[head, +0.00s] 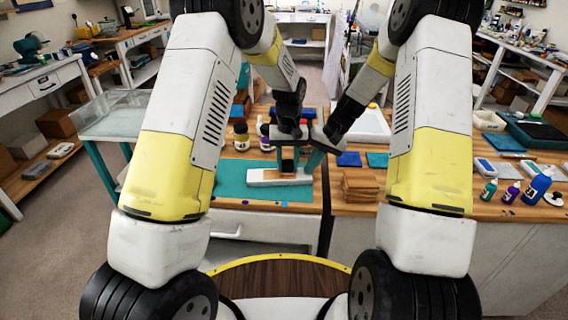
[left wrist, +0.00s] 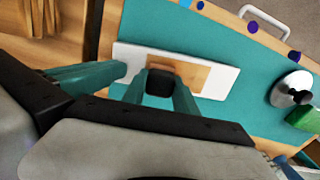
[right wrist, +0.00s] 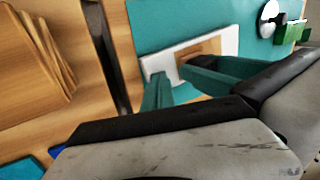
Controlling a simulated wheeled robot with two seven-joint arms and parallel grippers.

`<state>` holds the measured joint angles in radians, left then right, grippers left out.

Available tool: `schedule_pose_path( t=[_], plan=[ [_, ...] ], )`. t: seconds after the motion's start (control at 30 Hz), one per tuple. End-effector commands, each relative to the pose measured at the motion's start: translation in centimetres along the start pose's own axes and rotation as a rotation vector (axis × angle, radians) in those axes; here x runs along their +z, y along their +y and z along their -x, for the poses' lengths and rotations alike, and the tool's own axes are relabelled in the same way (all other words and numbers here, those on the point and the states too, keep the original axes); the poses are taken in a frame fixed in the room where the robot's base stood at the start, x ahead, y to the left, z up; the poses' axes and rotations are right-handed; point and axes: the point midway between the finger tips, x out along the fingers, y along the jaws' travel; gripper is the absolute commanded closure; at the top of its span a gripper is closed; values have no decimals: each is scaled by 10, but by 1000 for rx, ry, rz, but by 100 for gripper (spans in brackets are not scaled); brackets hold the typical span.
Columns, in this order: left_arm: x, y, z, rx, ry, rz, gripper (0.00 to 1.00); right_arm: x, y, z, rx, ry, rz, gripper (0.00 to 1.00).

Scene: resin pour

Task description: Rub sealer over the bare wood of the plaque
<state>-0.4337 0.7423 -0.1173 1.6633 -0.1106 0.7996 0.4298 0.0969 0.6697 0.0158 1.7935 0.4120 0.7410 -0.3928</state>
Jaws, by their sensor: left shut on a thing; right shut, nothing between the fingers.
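The plaque (head: 262,178) is a flat white board with a bare wood patch (left wrist: 197,74) in its middle. It lies on the teal mat (head: 232,186). My left gripper (left wrist: 160,92) is shut on a small black block-shaped applicator (left wrist: 159,82), held over the wood patch; I cannot tell whether it touches the wood. The applicator covers part of the patch. My right gripper (right wrist: 155,95) is shut and empty beside the plaque's right end in the head view (head: 314,161).
A stack of wooden boards (head: 360,185) stands right of the mat. Bottles (head: 536,184) stand at the far right of the table.

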Motion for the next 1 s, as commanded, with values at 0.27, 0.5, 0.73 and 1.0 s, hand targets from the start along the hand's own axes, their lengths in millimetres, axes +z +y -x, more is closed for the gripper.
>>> schedule_pose_path(
  t=[0.27, 0.5, 0.73, 1.0],
  plan=[
    [3, 38, 0, 17, 1, -10, 98, 4, -12, -6, -13, -14, 10, 100],
    [2, 37, 2, 18, 3, -6, 98, 6, -12, -7, -16, -21, 7, 100],
    [1, 20, 5, 20, 6, -5, 98, 6, -12, -8, -16, -23, 5, 100],
    [0, 1, 8, 20, 9, -8, 98, 6, -12, -8, -14, -20, 8, 100]
  ],
)
